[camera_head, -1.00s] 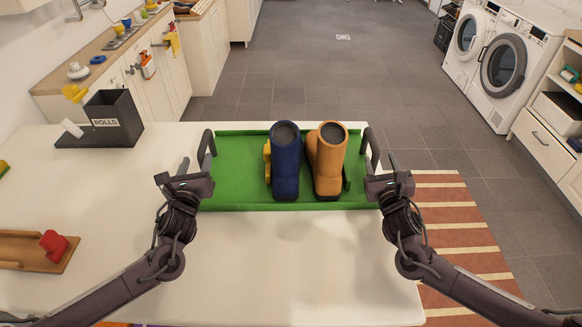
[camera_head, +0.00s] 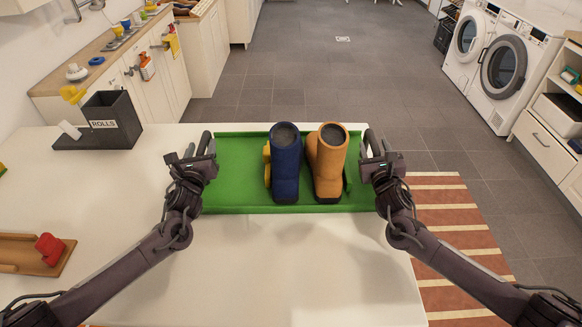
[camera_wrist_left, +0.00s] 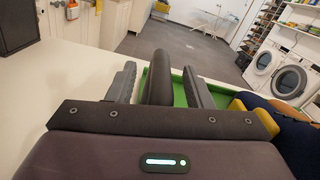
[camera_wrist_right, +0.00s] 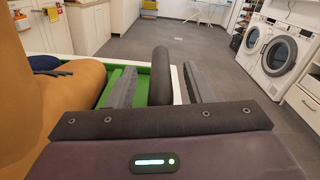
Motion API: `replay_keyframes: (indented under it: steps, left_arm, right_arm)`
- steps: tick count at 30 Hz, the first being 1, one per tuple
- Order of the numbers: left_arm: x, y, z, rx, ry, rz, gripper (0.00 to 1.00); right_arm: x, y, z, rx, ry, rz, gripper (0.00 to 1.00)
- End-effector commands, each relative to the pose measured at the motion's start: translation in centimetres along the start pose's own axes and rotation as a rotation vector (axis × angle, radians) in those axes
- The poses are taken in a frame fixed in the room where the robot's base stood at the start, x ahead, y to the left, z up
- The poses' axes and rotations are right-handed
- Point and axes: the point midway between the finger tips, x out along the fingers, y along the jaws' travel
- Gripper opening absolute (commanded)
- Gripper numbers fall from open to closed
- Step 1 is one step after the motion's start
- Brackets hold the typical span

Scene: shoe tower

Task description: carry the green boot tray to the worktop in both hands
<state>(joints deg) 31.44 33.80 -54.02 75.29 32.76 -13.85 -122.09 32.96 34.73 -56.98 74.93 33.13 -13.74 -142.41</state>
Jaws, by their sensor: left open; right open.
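The green boot tray (camera_head: 235,196) lies on the white table and carries a blue boot (camera_head: 285,165) and an orange boot (camera_head: 327,165), both upright. Each short end has a dark handle. My left gripper (camera_head: 199,158) is open at the left handle, which stands between its two fingers in the left wrist view (camera_wrist_left: 158,80). My right gripper (camera_head: 377,158) is open at the right handle, which stands between its fingers in the right wrist view (camera_wrist_right: 161,75). A yellow thing (camera_head: 267,160) sits in the tray beside the blue boot, partly hidden.
A dark box marked ROLLS (camera_head: 112,120) stands at the table's back left. A wooden tray with a red piece (camera_head: 49,249) lies at the left. A worktop (camera_head: 115,50) runs along the left wall. Washing machines (camera_head: 503,65) stand at the right; open floor lies beyond the table.

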Motion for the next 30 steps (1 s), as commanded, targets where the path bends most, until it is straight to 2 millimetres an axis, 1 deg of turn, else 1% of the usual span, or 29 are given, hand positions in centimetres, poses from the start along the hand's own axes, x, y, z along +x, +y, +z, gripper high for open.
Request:
replay_keyframes:
  steps: [1,4,12,13,23,24,30]
  left_arm:
    - [0.44,-0.08,0.01,-0.001,0.0,-0.001,0.46]
    - [0.88,-0.04,0.04,-0.001,0.0,0.0,0.46]
    - [0.99,-0.02,0.01,-0.001,0.0,0.0,0.46]
    - [0.99,-0.02,0.01,-0.001,0.0,0.0,0.45]
    - [0.96,-0.02,-0.01,0.0,0.001,0.0,0.02]
    - [0.96,-0.02,-0.01,0.0,0.001,0.0,0.0]
    - [0.96,-0.01,-0.02,-0.001,0.001,0.0,0.0]
  right_arm:
    - [0.44,0.0,0.02,0.001,0.0,-0.001,0.47]
    - [0.88,0.02,0.01,0.001,0.001,0.0,0.47]
    - [1.0,0.0,0.0,0.001,0.001,0.0,0.47]
    - [0.99,0.0,-0.01,0.001,0.001,0.0,0.45]
    - [0.97,-0.01,-0.02,0.0,0.001,0.0,0.02]
    - [0.97,-0.01,-0.02,0.0,0.001,0.0,0.0]
    - [0.96,-0.01,-0.03,0.0,0.001,0.001,0.0]
